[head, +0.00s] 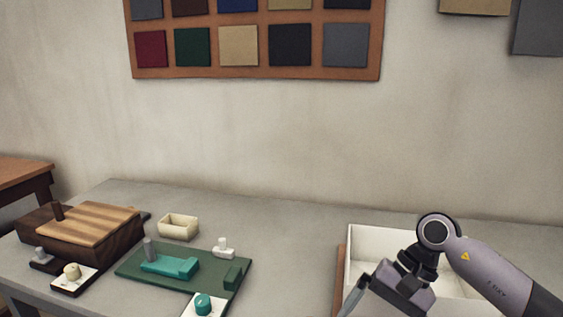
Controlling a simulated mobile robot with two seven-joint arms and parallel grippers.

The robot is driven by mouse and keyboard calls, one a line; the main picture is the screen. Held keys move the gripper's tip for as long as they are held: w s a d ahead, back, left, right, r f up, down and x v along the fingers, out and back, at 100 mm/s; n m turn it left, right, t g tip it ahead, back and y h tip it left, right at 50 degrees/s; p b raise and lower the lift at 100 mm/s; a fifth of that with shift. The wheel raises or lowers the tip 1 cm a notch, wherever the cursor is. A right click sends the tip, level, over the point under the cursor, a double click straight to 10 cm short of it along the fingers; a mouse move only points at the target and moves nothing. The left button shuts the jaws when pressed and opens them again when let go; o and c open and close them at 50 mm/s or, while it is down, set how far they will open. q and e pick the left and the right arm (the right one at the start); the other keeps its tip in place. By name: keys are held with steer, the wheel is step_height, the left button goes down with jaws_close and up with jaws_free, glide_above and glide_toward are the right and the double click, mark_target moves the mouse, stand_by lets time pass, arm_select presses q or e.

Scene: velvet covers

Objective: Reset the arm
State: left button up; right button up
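My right arm comes in from the right edge, and its wrist bends down to the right gripper (362,306) at the bottom of the view. The gripper is in front of the left part of a white open box (375,238) on the table and hides part of it. One pale finger shows, and the fingertips run out of the frame, so I cannot tell whether it is open or shut or holds anything. My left arm and gripper are not in view.
On the grey table (300,235) stand a dark wooden box with a striped lid (88,225), a small cream tray (178,226), and a green board (215,280) with teal and white pieces. White blocks with knobs (73,279) lie in front. A swatch board (255,72) hangs behind.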

steer(key=s+a+r+m+t+y+p, duration=0.1)
steer(key=s+a+r+m+y, duration=0.15)
steer(key=a+m+y, duration=0.4)
steer(key=s+a+r+m+t+y+p, duration=0.1)
steer(key=s+a+r+m+y, duration=0.15)
steer(key=a+m+y, duration=0.4)
steer(key=d+f+m+t+h+p, duration=0.1)
steer(key=d+f+m+t+h, duration=0.15)
steer(key=m+t, duration=0.65)
steer(key=w+d+f+m+t+h, duration=0.1)
steer(key=d+f+m+t+h, duration=0.2)
steer(key=m, duration=1.1)
steer(key=d+f+m+t+h+p, duration=0.15)
steer(key=d+m+t+h, duration=0.3)
steer(key=m, duration=0.75)
steer(key=s+d+f+m+g+h, duration=0.2)
steer(key=s+d+f+m+h, duration=0.1)
steer(key=s+f+m, duration=0.3)
steer(key=s+d+f+m+g+h, duration=0.3)
steer(key=s+d+f+m, duration=0.1)
steer(key=s+f+m, duration=0.3)
step_height(320, 180, down, 2)
steer(key=m, duration=0.3)
steer(key=shift+d+g+h+p, duration=0.25)
steer(key=shift+g+h+p, duration=0.05)
steer(key=shift+g+h, duration=0.1)
steer(key=shift+s+f, duration=0.1)
